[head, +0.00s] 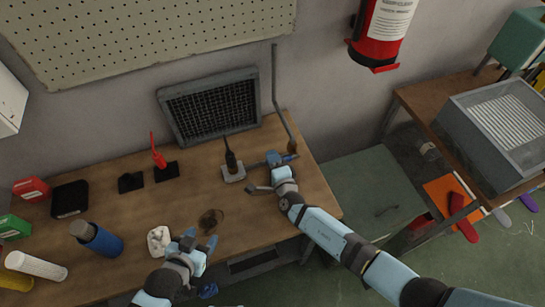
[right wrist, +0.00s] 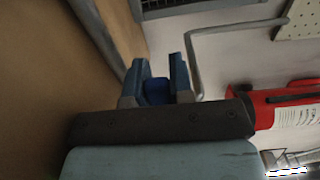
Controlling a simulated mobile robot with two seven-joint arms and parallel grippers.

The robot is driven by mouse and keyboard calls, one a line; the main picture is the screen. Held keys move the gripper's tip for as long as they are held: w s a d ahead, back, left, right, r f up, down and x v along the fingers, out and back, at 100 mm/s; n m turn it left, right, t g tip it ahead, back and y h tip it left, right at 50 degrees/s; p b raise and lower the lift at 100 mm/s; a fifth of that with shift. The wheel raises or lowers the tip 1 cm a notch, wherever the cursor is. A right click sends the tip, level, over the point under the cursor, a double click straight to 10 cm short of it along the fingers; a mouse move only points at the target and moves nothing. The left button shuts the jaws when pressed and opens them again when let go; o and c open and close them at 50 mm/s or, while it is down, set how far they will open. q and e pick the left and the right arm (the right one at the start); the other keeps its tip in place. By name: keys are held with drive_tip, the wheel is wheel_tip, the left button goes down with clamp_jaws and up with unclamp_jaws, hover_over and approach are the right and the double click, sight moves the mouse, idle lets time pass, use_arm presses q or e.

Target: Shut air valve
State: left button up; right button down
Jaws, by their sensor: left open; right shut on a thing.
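The air valve shows as a blue handle (head: 291,157) at the foot of a thin grey pipe (head: 276,85), at the right end of the wooden bench. My right gripper (head: 280,158) is at the handle, and its fingers hide part of it. In the right wrist view the gripper (right wrist: 158,75) is shut on the blue handle (right wrist: 157,91), which sits between the two fingers. The pipe (right wrist: 194,65) runs just beyond them. I cannot tell the handle's exact angle. My left gripper (head: 202,241) is open and empty over the front of the bench, apart from the valve.
On the wooden bench (head: 120,215), a grey-based dark tool (head: 232,168) stands left of the valve. A fire extinguisher (head: 383,30) hangs on the wall.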

drive_tip(key=shift+f, duration=0.1)
idle(0.4)
drive_tip(key=c, duration=1)
unclamp_jaws()
drive_tip(key=shift+s, duration=0.1)
drive_tip(key=v, duration=1.3)
drive_tip(key=shift+s+d, duration=0.15)
drive_tip(key=shift+s, duration=0.2)
